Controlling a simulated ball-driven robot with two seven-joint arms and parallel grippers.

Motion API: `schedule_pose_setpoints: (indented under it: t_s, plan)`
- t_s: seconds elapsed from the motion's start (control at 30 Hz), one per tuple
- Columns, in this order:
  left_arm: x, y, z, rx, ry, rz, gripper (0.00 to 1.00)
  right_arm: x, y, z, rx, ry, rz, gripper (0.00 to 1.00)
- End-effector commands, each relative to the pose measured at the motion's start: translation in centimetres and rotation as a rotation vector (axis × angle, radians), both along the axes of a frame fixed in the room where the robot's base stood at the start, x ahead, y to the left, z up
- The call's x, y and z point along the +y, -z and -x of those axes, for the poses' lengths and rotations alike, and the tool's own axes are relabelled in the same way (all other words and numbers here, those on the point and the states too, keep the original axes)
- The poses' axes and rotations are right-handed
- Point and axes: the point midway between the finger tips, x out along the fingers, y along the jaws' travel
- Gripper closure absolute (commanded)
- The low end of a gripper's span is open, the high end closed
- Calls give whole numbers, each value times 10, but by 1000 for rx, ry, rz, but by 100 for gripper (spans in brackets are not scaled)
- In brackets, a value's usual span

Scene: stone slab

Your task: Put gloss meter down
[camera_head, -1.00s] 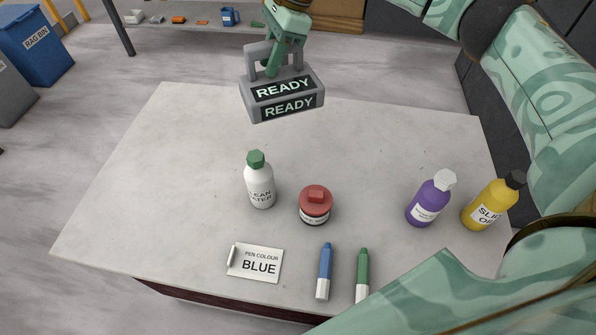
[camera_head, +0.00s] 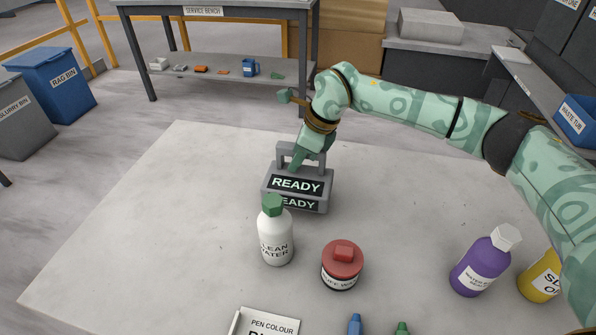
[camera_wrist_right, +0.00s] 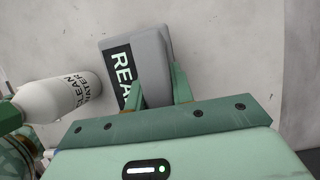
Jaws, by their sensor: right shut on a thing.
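The gloss meter (camera_head: 296,186) is a grey box with a handle on top and dark panels reading READY. It stands upright just behind the clean water bottle (camera_head: 276,240), whose green cap overlaps its lower left edge. Its base is at or very near the slab (camera_head: 150,220); I cannot tell whether it touches. My right gripper (camera_head: 301,161) is shut on the meter's handle from above. The right wrist view shows the meter (camera_wrist_right: 155,52) between my right fingers (camera_wrist_right: 160,88), with the white bottle (camera_wrist_right: 62,108) close at its left. My left gripper is not in view.
A red-lidded jar (camera_head: 342,266) stands front right of the meter. A purple bottle (camera_head: 480,265) and a yellow bottle (camera_head: 541,275) stand at the right. A pen colour card (camera_head: 262,323) and two pens lie in front. The slab's left part is clear.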

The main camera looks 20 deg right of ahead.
Motion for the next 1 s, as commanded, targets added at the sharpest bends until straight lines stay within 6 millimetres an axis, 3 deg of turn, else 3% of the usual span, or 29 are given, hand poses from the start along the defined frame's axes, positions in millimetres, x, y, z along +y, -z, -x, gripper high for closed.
schedule_pose_setpoints:
  t_s: [0.03, 0.13, 0.5, 0.53, 0.6, 0.87, 1.0]
  plan:
    - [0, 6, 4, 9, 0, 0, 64, 0, 16, 0, 6, 0, -1, 100]
    - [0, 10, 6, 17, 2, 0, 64, 0, 30, 0, 5, 0, -1, 100]
    - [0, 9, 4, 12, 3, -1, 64, 0, 31, 0, 2, 0, -1, 100]
    - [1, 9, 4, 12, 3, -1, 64, 0, 31, 1, 3, 0, 0, 71]
    - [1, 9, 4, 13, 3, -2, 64, 0, 31, 1, 3, -1, 0, 55]
    - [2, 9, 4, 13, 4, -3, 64, 0, 31, 0, 3, -1, 0, 55]
    - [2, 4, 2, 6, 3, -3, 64, -3, 17, 2, -1, 1, 1, 55]
